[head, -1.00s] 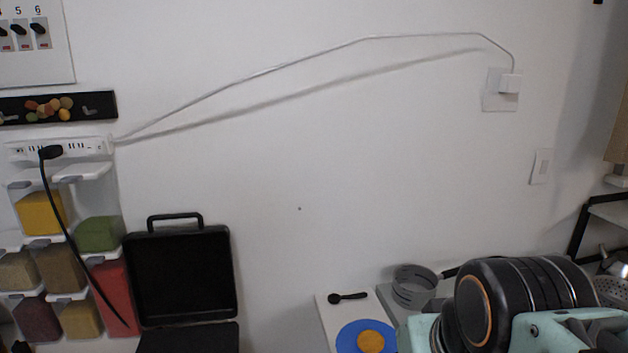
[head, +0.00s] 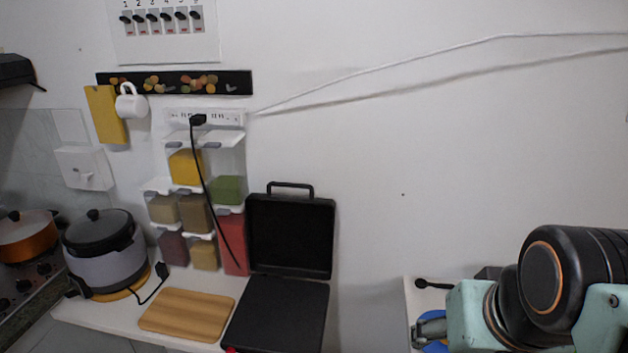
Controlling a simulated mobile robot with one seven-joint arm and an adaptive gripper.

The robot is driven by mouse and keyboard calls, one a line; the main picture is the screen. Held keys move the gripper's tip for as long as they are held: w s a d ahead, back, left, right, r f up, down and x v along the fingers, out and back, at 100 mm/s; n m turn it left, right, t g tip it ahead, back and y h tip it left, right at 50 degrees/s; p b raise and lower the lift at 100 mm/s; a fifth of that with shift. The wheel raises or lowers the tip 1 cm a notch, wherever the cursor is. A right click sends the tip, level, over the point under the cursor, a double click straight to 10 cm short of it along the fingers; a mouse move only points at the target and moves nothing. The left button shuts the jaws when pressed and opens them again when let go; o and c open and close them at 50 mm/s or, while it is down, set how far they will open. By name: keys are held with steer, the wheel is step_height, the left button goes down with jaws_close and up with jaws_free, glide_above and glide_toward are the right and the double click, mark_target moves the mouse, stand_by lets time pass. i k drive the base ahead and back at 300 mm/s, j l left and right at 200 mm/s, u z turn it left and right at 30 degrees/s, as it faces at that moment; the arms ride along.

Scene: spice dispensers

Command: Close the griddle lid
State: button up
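The black griddle stands on the counter with its lid (head: 290,236) raised upright near the wall. A loop handle (head: 290,187) is at the top of the lid. The dark lower plate (head: 278,312) lies flat in front of it. My arm shows at the lower right, well to the right of the griddle.
A wooden board (head: 187,314) lies left of the griddle, with a pot-like cooker (head: 105,253) farther left. Spice dispensers (head: 196,213) hang behind. A black cable (head: 205,185) hangs from the power strip (head: 215,118). A gap separates the griddle's counter from the right-hand surface (head: 411,292).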

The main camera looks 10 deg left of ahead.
mark_target(288, 236)
steer(key=u, duration=0.85)
steer(key=i+j+z, duration=0.15)
steer(key=j, duration=0.3)
steer(key=j+z, duration=0.1)
steer(key=j, duration=0.35)
steer(key=i+j+z, duration=0.2)
steer(key=i+j, duration=0.15)
